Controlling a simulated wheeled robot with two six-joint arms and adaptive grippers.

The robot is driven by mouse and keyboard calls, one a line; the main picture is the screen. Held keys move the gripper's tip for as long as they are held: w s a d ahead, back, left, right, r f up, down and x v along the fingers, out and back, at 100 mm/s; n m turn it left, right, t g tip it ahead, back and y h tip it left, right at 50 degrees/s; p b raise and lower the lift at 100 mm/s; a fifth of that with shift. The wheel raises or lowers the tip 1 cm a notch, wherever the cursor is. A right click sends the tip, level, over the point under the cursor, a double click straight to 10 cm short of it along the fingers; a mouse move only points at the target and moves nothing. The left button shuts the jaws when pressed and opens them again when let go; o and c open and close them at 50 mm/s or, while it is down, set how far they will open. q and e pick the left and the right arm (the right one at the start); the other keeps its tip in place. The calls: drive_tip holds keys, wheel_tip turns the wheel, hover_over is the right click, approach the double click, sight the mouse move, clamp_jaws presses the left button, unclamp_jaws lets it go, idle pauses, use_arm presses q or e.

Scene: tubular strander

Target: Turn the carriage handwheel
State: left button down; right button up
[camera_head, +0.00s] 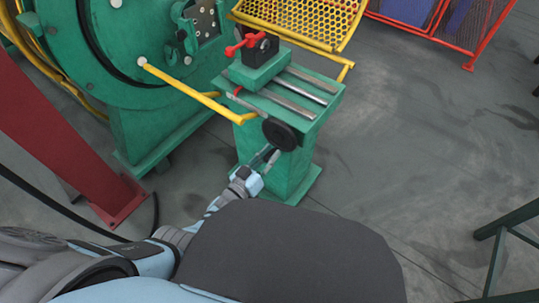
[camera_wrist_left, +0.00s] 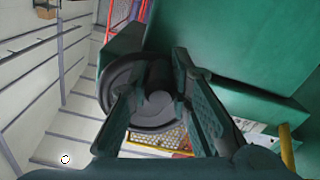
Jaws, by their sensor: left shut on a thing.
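The black carriage handwheel (camera_head: 280,134) sits on the near end of the green carriage stand (camera_head: 312,108). My left gripper (camera_head: 272,157) reaches up to it from below left in the head view. In the left wrist view the handwheel (camera_wrist_left: 113,88) is a dark round disc behind the fingers. My left gripper (camera_wrist_left: 158,95) is shut on a dark knob-like part at the wheel, between its two fingertips. The exact contact is partly hidden by the fingers. My right gripper is not in either view.
A black block with a red handle (camera_head: 240,46) sits on the carriage rails. A yellow bar (camera_head: 190,90) runs from the green round machine (camera_head: 120,40) to the stand. A red post (camera_head: 60,140) stands at left. Open grey floor (camera_head: 430,150) lies to the right.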

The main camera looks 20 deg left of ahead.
use_arm(q)
drive_tip(key=c, duration=1.5)
unclamp_jaws()
drive_tip(key=shift+o, duration=0.2)
drive_tip(key=shift+s, duration=0.15)
drive_tip(key=v, duration=1.1)
drive_tip(key=shift+s+a, duration=0.15)
drive_tip(key=shift+s, duration=0.2)
drive_tip(key=shift+f, duration=0.1)
